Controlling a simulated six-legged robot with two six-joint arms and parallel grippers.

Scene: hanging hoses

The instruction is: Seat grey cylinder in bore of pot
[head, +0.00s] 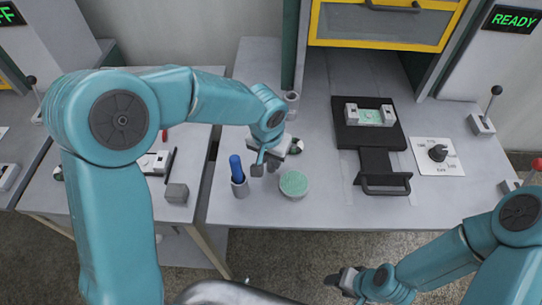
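My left gripper (265,166) reaches in from the left and hangs low over the middle table. Its two dark fingers look apart, and I see nothing clearly between them. A small upright grey cylinder (291,101) stands behind it, near the green post; its top looks hollow. A grey cup-like holder (240,188) with a blue rod (236,168) standing in it is just left of the gripper. A round pot-like piece with a green top (294,184) stands just right of the gripper. I cannot tell which piece is the pot. My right gripper (345,281) is low at the front; its opening is unclear.
A black fixture (352,137) with a front handle (385,184) and a light block (369,115) sits right of centre. A dial plate (437,156) and a lever (486,117) are farther right. A grey block (177,193) lies on the left table. The middle table's front right is clear.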

